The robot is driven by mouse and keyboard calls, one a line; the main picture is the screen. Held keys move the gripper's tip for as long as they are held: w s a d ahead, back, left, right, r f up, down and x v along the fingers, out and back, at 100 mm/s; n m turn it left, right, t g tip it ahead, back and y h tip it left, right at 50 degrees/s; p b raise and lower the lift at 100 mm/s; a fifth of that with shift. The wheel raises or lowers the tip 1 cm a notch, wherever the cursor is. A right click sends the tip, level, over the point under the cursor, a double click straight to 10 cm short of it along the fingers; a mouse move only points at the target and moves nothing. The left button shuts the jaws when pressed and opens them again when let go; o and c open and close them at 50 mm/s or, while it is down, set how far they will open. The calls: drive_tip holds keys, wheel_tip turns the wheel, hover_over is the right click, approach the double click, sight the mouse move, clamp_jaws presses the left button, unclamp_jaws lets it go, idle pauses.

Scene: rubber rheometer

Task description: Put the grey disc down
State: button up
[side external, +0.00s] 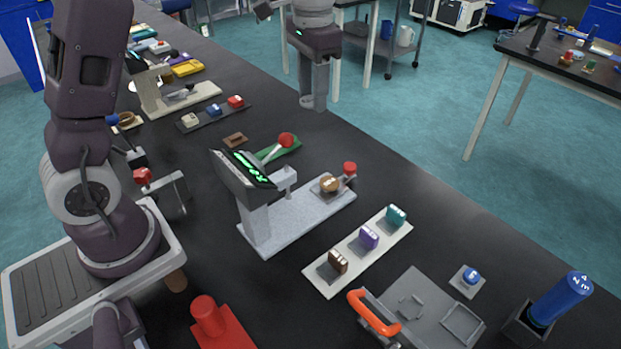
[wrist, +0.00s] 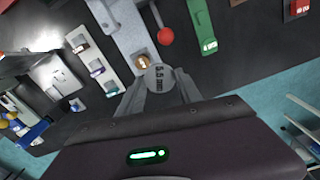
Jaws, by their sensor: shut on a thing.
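A grey disc (wrist: 160,77) marked "5.5 mm" sits between the two fingers of my gripper (wrist: 160,92) in the wrist view. My gripper is shut on it. In the side external view my gripper (side external: 314,102) hangs down at the top centre, beyond the grey instrument. The disc is hard to make out there against the fingertips, and I cannot tell its height above the black bench.
A pale strip (side external: 318,279) holds brown, purple and teal blocks. A dark strip (side external: 215,117) holds more blocks.

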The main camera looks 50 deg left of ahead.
sight(330, 182)
drive_tip(key=shift+d+m, duration=0.3)
drive_tip(key=shift+d, duration=0.2)
drive_tip(key=d+f+n, duration=0.1)
drive_tip(key=f, duration=0.4)
drive_tip(key=d+f+n, duration=0.2)
drive_tip(key=f, duration=0.4)
drive_tip(key=d+f+n, duration=0.1)
drive_tip(key=f+n, duration=0.1)
drive_tip(key=f, duration=0.4)
drive_tip(key=shift+w+d, duration=0.1)
drive_tip(key=shift+d, duration=0.25)
drive_tip(key=shift+f, duration=0.1)
drive_tip(key=o, duration=1.3)
